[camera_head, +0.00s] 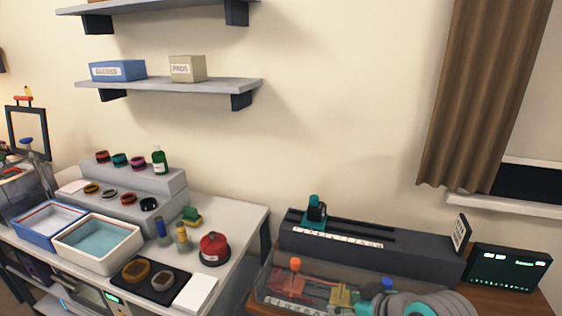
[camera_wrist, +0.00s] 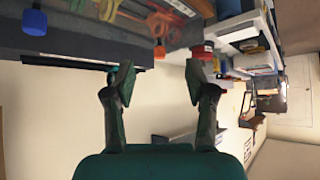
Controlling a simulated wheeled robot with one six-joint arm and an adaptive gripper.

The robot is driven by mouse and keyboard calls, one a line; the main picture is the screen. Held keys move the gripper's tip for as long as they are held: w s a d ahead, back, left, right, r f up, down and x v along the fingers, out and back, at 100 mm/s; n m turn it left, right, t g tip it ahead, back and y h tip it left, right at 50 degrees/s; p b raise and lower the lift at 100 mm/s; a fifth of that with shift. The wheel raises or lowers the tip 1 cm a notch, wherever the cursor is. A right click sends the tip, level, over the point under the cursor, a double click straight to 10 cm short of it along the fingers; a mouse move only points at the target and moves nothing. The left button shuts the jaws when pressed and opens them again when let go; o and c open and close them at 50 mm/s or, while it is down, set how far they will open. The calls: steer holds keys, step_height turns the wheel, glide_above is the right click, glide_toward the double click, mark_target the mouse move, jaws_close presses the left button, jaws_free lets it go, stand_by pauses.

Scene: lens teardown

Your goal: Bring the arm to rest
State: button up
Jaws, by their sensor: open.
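My gripper (camera_wrist: 159,81) shows in the wrist view with its two dark green fingers spread apart. Nothing is between the fingertips. The wrist picture looks upside down, with shelves and the workbench at its top. Beyond the fingertips are a long dark grey unit (camera_wrist: 85,45) and a clear case with orange and yellow parts. I see no contact between the fingers and anything. In the head view the fingers cannot be made out.
In the head view, a long dark unit (camera_head: 370,258) stands on the brown desk at right, with a small screen (camera_head: 508,268) beside it. The white bench (camera_head: 240,222) at left carries trays (camera_head: 98,262), a red round container (camera_head: 213,249) and small lens parts. Wall shelves (camera_head: 190,84) hang above.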

steer(key=s+d+f+m+t+h, duration=0.25)
steer(key=s+f+m+t, duration=0.2)
steer(key=s+f, duration=1.15)
steer(key=s+d+r+t, duration=0.1)
steer(key=s+r, duration=0.1)
steer(key=s, duration=0.9)
steer(key=s+d+r+t+h, duration=0.1)
steer(key=s, duration=1.1)
steer(key=shift+s+d+r+m, duration=0.15)
steer(key=shift+d+r+m, duration=0.1)
steer(key=shift+r+m, duration=0.2)
